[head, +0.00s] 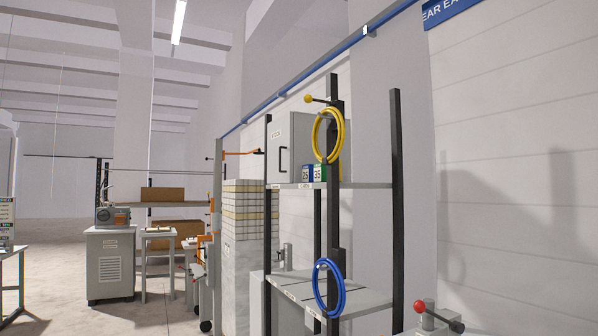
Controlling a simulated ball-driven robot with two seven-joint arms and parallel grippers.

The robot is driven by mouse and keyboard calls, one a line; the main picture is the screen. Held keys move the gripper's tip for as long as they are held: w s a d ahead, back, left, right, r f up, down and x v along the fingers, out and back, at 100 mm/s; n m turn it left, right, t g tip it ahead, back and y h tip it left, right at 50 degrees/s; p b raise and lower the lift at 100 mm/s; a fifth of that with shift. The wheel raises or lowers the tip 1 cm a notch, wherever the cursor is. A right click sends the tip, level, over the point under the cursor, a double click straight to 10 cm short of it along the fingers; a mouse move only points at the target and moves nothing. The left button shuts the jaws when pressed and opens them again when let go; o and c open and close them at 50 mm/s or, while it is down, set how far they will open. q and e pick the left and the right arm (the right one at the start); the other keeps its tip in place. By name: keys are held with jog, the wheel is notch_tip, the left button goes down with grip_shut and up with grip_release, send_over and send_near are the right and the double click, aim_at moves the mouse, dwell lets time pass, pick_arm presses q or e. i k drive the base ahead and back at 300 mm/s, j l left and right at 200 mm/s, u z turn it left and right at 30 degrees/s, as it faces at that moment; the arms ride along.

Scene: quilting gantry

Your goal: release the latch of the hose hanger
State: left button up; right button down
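A coiled yellow hose (340,141) hangs on a dark upright post (333,215) in the right middle of the head view. A short lever with a yellow ball knob (307,98) sticks out to the left just above this coil. A coiled blue hose (340,290) hangs lower on the same post. Its hanger point is dark, and I cannot make out a latch there. I cannot tell whether the yellow-knobbed lever is the latch. Neither of my grippers is in view.
A shelf rack (396,150) with a grey cabinet and small boxes stands behind the hoses. A red ball knob (419,306) on a grey fitting is at the bottom right. A grey machine cabinet (110,264) stands at the left. Open floor (150,318) lies at the lower left.

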aim_at(308, 98)
jog(key=i+u, duration=0.2)
jog(key=i, duration=0.35)
jog(key=i+l+u, duration=0.2)
jog(key=i, duration=0.35)
jog(key=i+l+u, duration=0.15)
jog(key=i, duration=0.35)
jog(key=l, duration=0.1)
